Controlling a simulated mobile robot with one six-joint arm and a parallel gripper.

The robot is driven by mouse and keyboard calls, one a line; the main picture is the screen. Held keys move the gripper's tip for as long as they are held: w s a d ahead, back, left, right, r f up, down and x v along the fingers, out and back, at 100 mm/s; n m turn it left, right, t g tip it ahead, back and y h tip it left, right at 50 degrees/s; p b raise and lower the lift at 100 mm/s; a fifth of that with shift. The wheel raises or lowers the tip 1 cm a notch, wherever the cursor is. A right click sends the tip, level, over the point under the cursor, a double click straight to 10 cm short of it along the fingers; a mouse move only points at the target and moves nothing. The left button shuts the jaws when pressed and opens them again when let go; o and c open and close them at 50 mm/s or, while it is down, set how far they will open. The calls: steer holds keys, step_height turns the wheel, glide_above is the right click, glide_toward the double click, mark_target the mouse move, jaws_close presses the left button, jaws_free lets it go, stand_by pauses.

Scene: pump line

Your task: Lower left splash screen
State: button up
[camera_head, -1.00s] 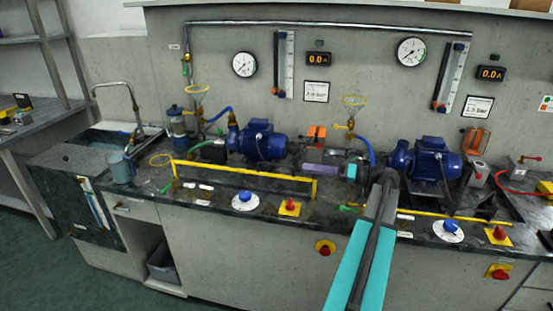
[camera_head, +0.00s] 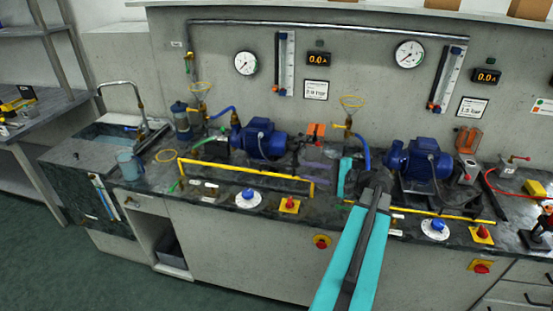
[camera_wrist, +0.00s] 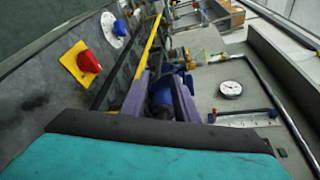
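The left splash screen (camera_head: 245,171) is a long yellow-edged frame in front of the left blue pump (camera_head: 260,139). Its yellow top bar stands above the counter, with an upright yellow post at each end. My gripper (camera_head: 312,166) is behind and beside the screen's right end, pointing left, and looks apart from it. In the wrist view, my gripper's two purple fingers (camera_wrist: 161,76) stand apart with nothing held between them. Part of a blue motor (camera_wrist: 161,95) shows beyond the gap. The yellow bar (camera_wrist: 150,42) runs past the fingers on the left side.
A right yellow bar (camera_head: 465,216) lies low at the counter front before the right pump (camera_head: 420,158). A dial and a red knob (camera_head: 290,204) sit along the front edge. Yellow-ringed valves and hoses stand behind. A jug (camera_head: 128,166) stands left by the sink.

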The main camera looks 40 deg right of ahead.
mark_target(281, 166)
steer(key=shift+s+a+r+m+p, duration=0.1)
steer(key=shift+m+p, duration=0.1)
steer(key=shift+m, duration=0.3)
steer(key=shift+s+a+r+m+p, duration=0.1)
steer(key=shift+m+p, duration=0.05)
steer(key=shift+m, duration=0.35)
steer(key=shift+w+f, duration=0.1)
steer(key=shift+w, duration=0.05)
steer(key=p+x, duration=0.3)
steer(key=x, duration=0.9)
steer(key=shift+d+p, duration=0.1)
steer(key=shift+p, duration=0.3)
steer(key=shift+w+f, duration=0.35)
steer(key=shift+w, duration=0.45)
steer(key=shift+c, duration=0.3)
jaws_close()
